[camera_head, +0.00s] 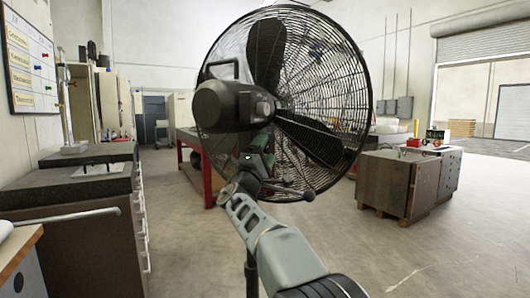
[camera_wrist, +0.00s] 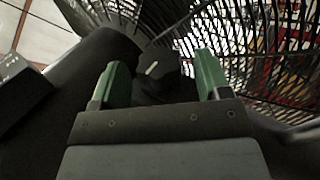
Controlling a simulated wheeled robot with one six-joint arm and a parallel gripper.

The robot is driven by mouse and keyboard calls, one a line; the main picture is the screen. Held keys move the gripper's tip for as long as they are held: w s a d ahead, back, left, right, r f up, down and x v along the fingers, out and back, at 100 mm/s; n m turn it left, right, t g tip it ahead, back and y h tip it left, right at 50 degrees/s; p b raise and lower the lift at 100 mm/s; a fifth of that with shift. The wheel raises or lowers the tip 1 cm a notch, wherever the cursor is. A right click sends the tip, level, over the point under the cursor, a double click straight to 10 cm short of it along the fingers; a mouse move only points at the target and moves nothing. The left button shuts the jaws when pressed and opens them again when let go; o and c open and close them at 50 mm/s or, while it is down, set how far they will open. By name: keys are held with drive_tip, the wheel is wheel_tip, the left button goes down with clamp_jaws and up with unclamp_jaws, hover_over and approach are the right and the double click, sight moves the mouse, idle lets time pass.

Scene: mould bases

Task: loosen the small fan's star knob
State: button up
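The black fan (camera_head: 222,106) stands in front of me, seen from behind, with its motor housing towards me and its round wire cage beyond. My gripper (camera_head: 258,152) is just below the motor housing, at the end of my raised arm. In the wrist view, a dark lobed knob (camera_wrist: 158,70) with a short white mark shows between the two green fingertips of my gripper (camera_wrist: 161,72). The fingers are apart, with a narrow gap on each side of the knob. The knob cannot be made out in the head view.
The cage (camera_wrist: 245,45) is close beyond the fingers. A red-framed bench (camera_head: 208,180) stands behind the fan, brown crates (camera_head: 392,185) at right, a dark-topped cabinet (camera_head: 60,190) at left. Floor at right is clear.

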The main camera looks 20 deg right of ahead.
drive_tip(key=shift+o, duration=0.3)
drive_tip(key=shift+s+a, duration=0.1)
drive_tip(key=b+v, duration=0.1)
drive_tip(key=v, duration=1.2)
drive_tip(key=shift+a+f, duration=0.2)
drive_tip(key=shift+s, duration=0.1)
drive_tip(key=s+d+f+m+g+y+p, duration=0.35)
drive_tip(key=s+d+g+y+p, duration=0.45)
drive_tip(key=s+g+p, duration=0.5)
drive_tip(key=s+a+m+y+p, duration=0.4)
drive_tip(key=s+a+y+p, duration=0.5)
drive_tip(key=p, duration=0.5)
drive_tip(key=a+f+y, duration=0.1)
drive_tip(key=a+y, duration=0.1)
drive_tip(key=shift+s+t+y, duration=0.3)
drive_tip(key=shift+s+t, duration=0.1)
